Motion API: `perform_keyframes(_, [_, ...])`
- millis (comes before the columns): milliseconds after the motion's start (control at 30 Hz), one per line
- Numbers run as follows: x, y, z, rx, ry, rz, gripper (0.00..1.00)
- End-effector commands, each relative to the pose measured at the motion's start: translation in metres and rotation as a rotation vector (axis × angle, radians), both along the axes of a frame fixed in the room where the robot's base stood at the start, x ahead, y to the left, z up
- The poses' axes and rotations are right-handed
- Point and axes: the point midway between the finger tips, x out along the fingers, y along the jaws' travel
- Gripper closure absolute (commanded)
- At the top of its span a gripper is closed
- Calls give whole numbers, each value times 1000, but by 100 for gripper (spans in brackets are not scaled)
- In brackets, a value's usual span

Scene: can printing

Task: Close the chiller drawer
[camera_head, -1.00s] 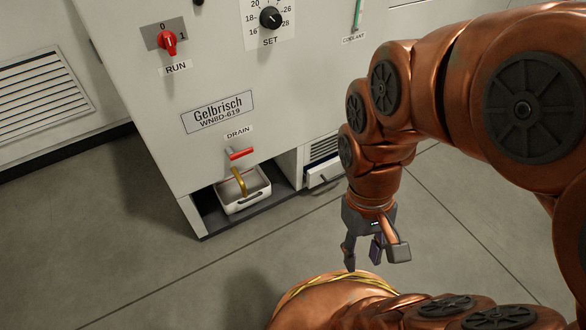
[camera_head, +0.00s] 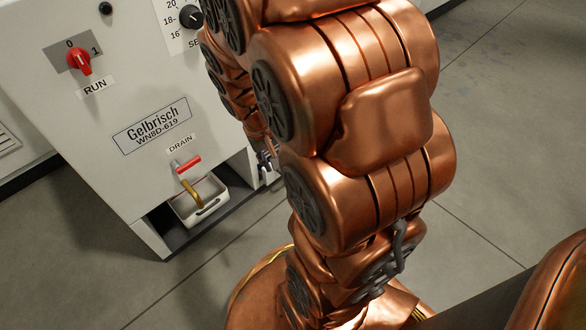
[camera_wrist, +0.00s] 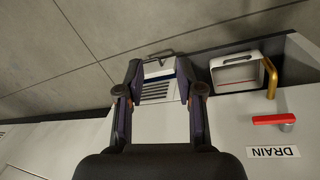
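The chiller (camera_head: 125,75) is a pale cabinet at the left in the head view. In the wrist view, which shows it upside down, its small white drawer (camera_wrist: 158,68) lies beyond and between my fingertips. The drawer's bar handle (camera_wrist: 152,55) sticks outward, and a slatted vent (camera_wrist: 156,91) sits beside it. The drawer seems to stand slightly out; how far is hard to tell. My gripper (camera_wrist: 160,78) is open with nothing between its fingers. In the head view my arm hides the drawer and most of the gripper.
A white drain tray (camera_head: 201,203) sits in a recess under the red-handled drain valve (camera_head: 188,164), close beside the drawer. In the wrist view the tray (camera_wrist: 222,87) is just right of my fingers. The grey floor (camera_head: 480,180) is clear in front.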

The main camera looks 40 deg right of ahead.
Motion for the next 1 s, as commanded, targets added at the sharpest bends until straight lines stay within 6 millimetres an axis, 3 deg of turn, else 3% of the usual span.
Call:
perform_keyframes(200, [47, -75, -42, -72, -117, -111, 63])
perform_keyframes(500, [88, -166, -107, -108, -284, -219, 63])
perform_keyframes(733, [107, -220, -164, -76, -425, -293, 63])
perform_keyframes(1000, [113, -259, -236, 30, -593, -388, 63])
